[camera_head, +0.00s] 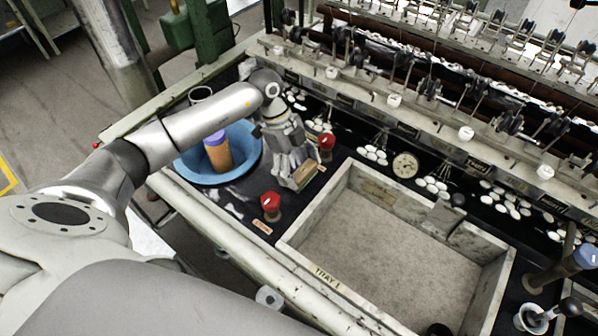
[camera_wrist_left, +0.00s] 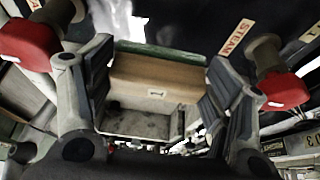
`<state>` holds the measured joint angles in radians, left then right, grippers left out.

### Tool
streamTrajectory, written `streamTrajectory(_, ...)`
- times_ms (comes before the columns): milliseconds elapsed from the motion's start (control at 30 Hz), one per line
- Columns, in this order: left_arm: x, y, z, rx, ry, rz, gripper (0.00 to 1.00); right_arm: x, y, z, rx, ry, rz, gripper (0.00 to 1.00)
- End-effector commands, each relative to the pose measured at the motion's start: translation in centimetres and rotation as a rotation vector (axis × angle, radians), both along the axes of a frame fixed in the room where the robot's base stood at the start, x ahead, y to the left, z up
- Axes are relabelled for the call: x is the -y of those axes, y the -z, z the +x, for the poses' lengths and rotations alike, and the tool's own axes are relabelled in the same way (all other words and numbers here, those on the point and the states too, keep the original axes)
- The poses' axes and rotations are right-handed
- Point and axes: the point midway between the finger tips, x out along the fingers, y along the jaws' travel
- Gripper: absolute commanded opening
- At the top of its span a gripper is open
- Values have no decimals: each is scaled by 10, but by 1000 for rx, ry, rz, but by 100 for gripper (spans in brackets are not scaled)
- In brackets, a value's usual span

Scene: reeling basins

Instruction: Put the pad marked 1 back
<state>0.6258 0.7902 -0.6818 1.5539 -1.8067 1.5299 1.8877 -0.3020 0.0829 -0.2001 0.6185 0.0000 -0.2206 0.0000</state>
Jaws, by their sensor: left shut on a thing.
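My left gripper (camera_head: 297,172) is shut on a small wood-coloured pad (camera_head: 305,173) with a green layer along one side. In the head view the gripper points down over the dark bench, between two red valve knobs and just left of the tray marked TRAY 1 (camera_head: 345,291). I cannot tell whether the pad touches the bench. My right gripper is not in view.
Red knobs stand close by, one in front (camera_head: 270,201) and one behind (camera_head: 327,141). A blue basin (camera_head: 185,163) holding an orange and purple cylinder (camera_head: 217,152) is to the left. White cocoons (camera_head: 372,154) and a round dial (camera_head: 405,165) lie behind the tray.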

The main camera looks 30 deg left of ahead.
Motion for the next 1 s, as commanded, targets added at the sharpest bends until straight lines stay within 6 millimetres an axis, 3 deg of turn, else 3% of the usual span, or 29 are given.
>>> streamTrajectory(167,-3,9,7,-1,-1,0,56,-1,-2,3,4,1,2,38)
streamTrajectory(400,-3,37,6,-1,0,0,56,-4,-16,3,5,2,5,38)
streamTrajectory(767,-3,43,6,1,1,1,56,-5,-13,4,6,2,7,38)
streamTrajectory(800,-3,43,6,1,1,1,78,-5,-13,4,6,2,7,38)
streamTrajectory(933,-3,42,6,1,1,1,95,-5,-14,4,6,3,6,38)
streamTrajectory(1000,-3,42,6,1,1,1,97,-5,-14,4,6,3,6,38)
